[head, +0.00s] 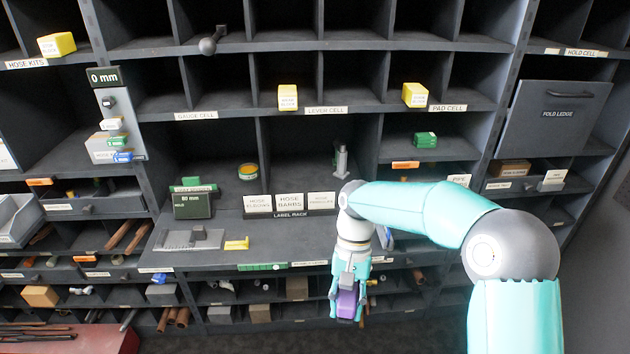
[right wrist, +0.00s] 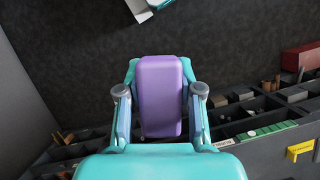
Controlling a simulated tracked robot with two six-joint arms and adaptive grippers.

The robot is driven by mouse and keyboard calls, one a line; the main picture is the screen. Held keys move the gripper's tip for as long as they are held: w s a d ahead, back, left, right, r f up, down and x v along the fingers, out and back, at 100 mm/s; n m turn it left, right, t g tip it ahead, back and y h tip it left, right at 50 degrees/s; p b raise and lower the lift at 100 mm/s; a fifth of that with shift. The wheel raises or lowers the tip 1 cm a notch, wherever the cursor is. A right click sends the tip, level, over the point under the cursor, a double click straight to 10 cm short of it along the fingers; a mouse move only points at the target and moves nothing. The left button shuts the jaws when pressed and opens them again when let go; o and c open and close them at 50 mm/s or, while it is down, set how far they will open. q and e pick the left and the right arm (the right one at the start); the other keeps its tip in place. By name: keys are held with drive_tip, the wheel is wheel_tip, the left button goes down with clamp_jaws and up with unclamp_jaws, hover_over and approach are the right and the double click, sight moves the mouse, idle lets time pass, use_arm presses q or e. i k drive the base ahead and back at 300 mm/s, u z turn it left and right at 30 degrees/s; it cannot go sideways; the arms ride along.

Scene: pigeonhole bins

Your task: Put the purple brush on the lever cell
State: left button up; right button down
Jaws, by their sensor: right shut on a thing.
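The purple brush (head: 347,304) is held in my right gripper (head: 349,290), which points downward in front of the lower bins. In the right wrist view the purple brush (right wrist: 160,98) lies between the two fingers, which close on its sides. The label of the lever cell (head: 326,110) is on a shelf edge in the upper middle, well above the gripper. A yellow block (head: 288,97) stands at that shelf's front, just left of the label. My left gripper is not in view.
A grey upright fitting (head: 341,160) stands in the compartment below the lever label. A dark knobbed lever (head: 212,40) juts out at the upper left. Another yellow block (head: 415,95) sits by the pad cell label. The label rack (head: 290,214) fronts the middle ledge.

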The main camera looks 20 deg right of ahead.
sight(337, 192)
drive_tip(key=i, duration=1)
drive_tip(key=z, duration=0.25)
